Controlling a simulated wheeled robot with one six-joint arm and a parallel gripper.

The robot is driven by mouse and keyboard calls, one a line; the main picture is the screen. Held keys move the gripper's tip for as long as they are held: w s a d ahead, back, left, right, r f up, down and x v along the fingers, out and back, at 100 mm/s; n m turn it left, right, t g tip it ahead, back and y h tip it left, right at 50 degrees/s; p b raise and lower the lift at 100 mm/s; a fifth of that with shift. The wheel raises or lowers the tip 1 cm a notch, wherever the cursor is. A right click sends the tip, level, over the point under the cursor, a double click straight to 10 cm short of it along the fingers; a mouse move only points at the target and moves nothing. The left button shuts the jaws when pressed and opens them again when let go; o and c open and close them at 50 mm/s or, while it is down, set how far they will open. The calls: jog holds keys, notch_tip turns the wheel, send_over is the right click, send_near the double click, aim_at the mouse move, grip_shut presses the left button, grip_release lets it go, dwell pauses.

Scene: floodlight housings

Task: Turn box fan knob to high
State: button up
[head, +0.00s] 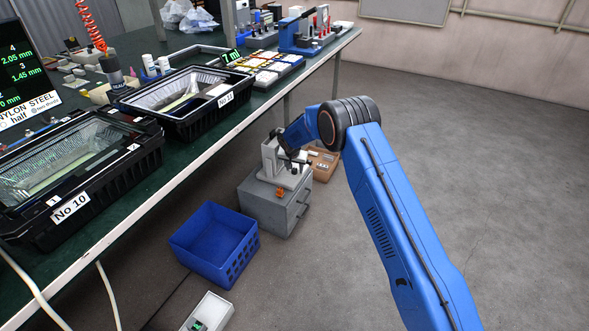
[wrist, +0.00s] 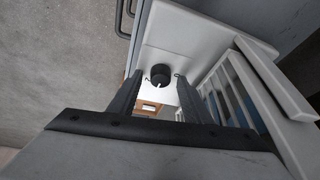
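The box fan is white, with a slatted side at the right of the wrist view (wrist: 245,85). In the head view it appears to be the white unit (head: 270,155) on a grey cabinet under the bench, partly hidden by my arm. Its black round knob (wrist: 160,72) sits on a white panel in the wrist view, with a pale pointer mark toward the picture's bottom and small dark marks beside it. My gripper (wrist: 160,82) is open, its two dark fingers on either side of the knob in the picture. Contact cannot be told. The knob is not discernible in the head view.
The grey cabinet (head: 272,212) has handles on its right side. A blue crate (head: 190,245), a white box (head: 205,312) and a brown box (head: 325,160) stand on the floor nearby. The green bench top (head: 200,135) overhangs at left. The floor at right is clear.

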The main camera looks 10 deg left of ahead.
jog(key=shift+r, duration=0.1)
jog(key=v, duration=1.7)
jog(key=shift+r, duration=0.15)
jog(key=w+f+n, duration=0.2)
jog(key=f+n, duration=0.1)
jog(key=f, duration=0.2)
jog(key=w+f+n+y, duration=0.1)
jog(key=w+f+n, duration=0.1)
jog(key=f, duration=0.3)
jog(key=w+f+n+y, duration=0.1)
jog(key=w+f+n, duration=0.1)
jog(key=f+n, duration=0.2)
jog(key=shift+w+d+f+g, duration=0.1)
jog(key=shift+d+f+g, duration=0.05)
jog(key=shift+f, duration=0.4)
jog(key=shift+w+d+f+g, duration=0.1)
jog(key=shift+d+f+g, duration=0.05)
jog(key=shift+f, duration=0.4)
jog(key=c, duration=1)
